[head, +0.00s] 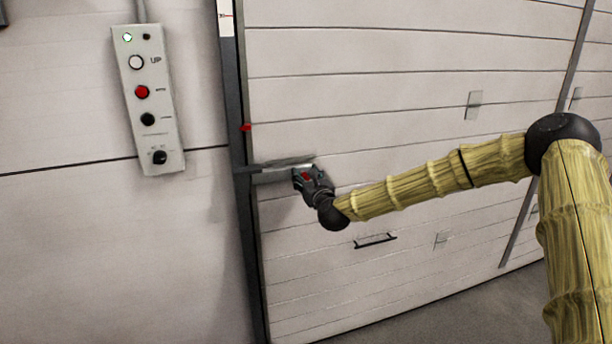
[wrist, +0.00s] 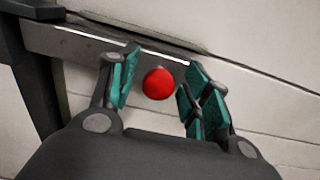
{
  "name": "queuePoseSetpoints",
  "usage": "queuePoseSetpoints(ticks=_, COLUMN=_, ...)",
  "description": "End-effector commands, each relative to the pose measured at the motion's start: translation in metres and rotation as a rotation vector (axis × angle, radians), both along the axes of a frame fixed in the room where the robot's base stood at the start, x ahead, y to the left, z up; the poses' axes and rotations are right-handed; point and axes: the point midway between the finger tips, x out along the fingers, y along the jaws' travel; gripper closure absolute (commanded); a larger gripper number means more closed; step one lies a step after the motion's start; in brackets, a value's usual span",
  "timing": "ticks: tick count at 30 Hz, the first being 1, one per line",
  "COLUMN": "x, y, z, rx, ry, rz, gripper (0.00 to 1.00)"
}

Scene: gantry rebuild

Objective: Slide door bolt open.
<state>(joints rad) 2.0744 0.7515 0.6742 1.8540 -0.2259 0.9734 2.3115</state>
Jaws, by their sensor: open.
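The door bolt (head: 283,166) is a grey metal bar lying across the left edge of the pale panelled door, next to the dark vertical frame. In the wrist view the bolt's plate (wrist: 70,42) runs across the top. A red round knob (wrist: 159,83) sits between my gripper's fingers in that view. My gripper (head: 303,175) is at the right part of the bolt. In the wrist view my gripper (wrist: 158,88) is open, with teal finger pads on both sides of the knob and visible gaps to each pad.
A control box (head: 148,100) with "UP" and several buttons hangs on the wall at left. A dark handle (head: 375,240) is lower on the door. A small red piece (head: 246,127) is on the door frame (head: 236,110) above the bolt. The floor (head: 470,310) at lower right looks clear.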

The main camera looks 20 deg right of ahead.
Motion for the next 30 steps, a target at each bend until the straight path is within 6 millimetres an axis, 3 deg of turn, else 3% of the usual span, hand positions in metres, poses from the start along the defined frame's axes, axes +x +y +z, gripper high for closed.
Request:
queuePoseSetpoints(ticks=11, x=0.003, y=0.000, z=-0.001, rx=0.000, ry=0.001, rz=0.000, gripper=0.54)
queuePoseSetpoints(ticks=18, x=0.003, y=0.000, z=0.000, rx=0.000, ry=0.000, rz=0.000, gripper=0.97)
queuePoseSetpoints(ticks=19, x=0.003, y=0.000, z=0.000, rx=0.000, ry=0.000, rz=0.000, gripper=1.00)
queuePoseSetpoints(ticks=25, x=0.003, y=-0.002, z=-0.001, rx=0.001, ry=0.000, rz=-0.001, gripper=1.00)
queuePoseSetpoints(ticks=30, x=0.004, y=-0.018, z=-0.004, rx=0.003, ry=-0.002, rz=-0.004, gripper=1.00)
